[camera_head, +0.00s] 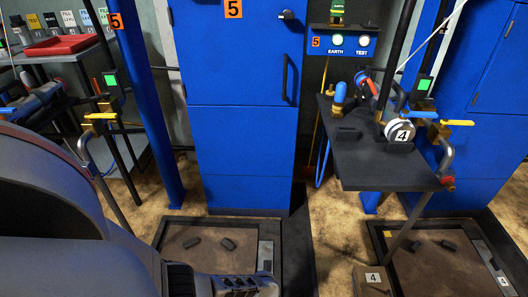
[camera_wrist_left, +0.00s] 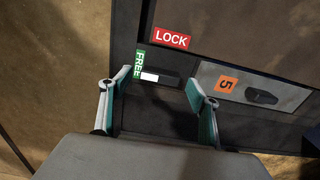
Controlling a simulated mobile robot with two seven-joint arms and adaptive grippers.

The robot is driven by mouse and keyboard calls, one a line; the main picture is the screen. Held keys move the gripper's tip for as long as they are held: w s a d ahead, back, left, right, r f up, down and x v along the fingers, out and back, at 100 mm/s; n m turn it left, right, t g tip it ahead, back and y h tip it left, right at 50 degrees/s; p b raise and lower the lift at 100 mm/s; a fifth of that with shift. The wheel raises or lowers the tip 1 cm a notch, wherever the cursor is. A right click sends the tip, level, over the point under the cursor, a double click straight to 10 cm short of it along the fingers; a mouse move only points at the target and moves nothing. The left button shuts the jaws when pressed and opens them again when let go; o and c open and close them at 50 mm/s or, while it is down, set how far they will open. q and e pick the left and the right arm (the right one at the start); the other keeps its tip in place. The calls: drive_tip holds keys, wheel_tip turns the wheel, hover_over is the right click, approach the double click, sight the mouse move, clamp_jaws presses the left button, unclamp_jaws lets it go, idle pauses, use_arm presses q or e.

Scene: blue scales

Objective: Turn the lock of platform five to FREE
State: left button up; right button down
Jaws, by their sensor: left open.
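In the left wrist view, my left gripper (camera_wrist_left: 160,82) is open, with its fingers on either side of a dark bar with a white patch (camera_wrist_left: 150,77), which looks like the lock of platform five. I cannot tell whether the fingers touch it. The green FREE label (camera_wrist_left: 139,63) is beside the white patch, and the red LOCK label (camera_wrist_left: 171,38) is above. An orange 5 tag (camera_wrist_left: 227,88) is on a grey plate to the right. In the head view, platform five (camera_head: 190,246) is on the floor before the blue cabinet; my left arm's end covers its near edge. My right gripper is not in view.
The blue cabinet (camera_head: 247,145) marked 5 stands behind the platform. A blue post (camera_head: 150,100) rises at its left. A dark table (camera_head: 375,165) with a 4 tag stands at right, above another platform (camera_head: 440,260). A red tray (camera_head: 62,45) is at far left.

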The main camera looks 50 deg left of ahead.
use_arm(q)
wheel_tip(320, 180, up, 11)
drive_tip(key=shift+r, duration=0.15)
idle(0.6)
idle(0.5)
